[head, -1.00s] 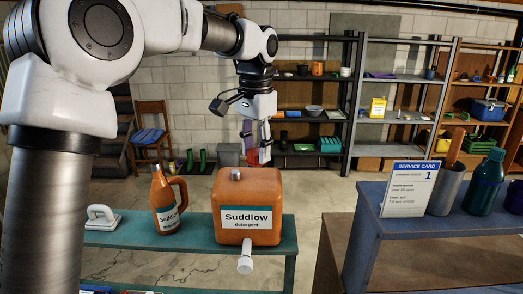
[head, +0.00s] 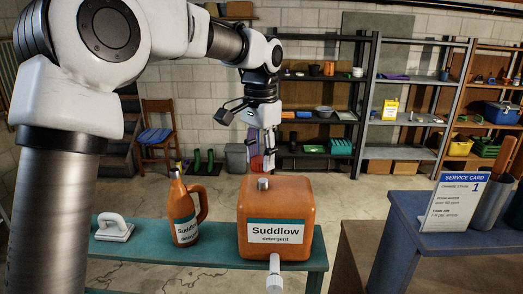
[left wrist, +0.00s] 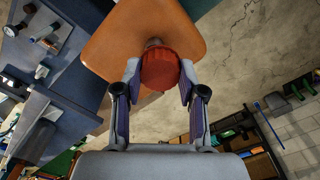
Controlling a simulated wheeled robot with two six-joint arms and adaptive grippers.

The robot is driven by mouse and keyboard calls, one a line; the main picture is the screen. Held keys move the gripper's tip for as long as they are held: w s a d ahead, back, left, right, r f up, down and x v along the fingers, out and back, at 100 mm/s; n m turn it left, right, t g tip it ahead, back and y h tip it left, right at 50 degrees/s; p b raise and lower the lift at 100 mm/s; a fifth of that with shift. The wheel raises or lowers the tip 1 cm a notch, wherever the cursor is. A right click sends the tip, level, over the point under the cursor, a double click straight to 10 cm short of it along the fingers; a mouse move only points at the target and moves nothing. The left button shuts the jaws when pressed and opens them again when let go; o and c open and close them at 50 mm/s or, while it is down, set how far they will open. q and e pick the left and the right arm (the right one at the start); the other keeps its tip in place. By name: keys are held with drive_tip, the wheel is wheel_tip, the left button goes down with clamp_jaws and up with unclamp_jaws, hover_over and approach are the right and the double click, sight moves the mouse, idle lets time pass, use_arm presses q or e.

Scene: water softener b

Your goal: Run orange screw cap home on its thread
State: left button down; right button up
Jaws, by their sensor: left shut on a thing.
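The orange screw cap (left wrist: 160,70) looks red-orange and ribbed in the left wrist view. My left gripper (left wrist: 158,80) is shut on it, one finger on each side. The orange Suddlow detergent container (head: 305,218) stands on the teal bench, with a short grey neck (head: 263,184) on its top. In the left wrist view the neck (left wrist: 154,42) shows just past the cap, partly hidden by it. In the head view the left gripper (head: 269,163) is above the neck. Whether cap and neck touch I cannot tell. My right gripper is not in view.
An orange Suddlow bottle (head: 183,212) and a white handled tool (head: 114,227) stand left on the teal bench (head: 140,260). A white spout (head: 274,275) juts from the container's front. A service card (head: 455,205) stands on the blue table at right.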

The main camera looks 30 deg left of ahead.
use_arm(q)
drive_tip(key=shift+d+f, duration=0.2)
drive_tip(key=shift+f, duration=0.4)
drive_tip(key=shift+d+f+b, duration=0.3)
drive_tip(key=shift+d, duration=0.1)
drive_tip(key=shift+a+p, duration=0.3)
drive_tip(key=shift+a, duration=0.05)
drive_tip(key=shift+r, duration=0.1)
drive_tip(key=shift+s+d, duration=0.1)
drive_tip(key=shift+p, duration=0.3)
drive_tip(key=shift+p, duration=0.3)
drive_tip(key=shift+f, duration=0.25)
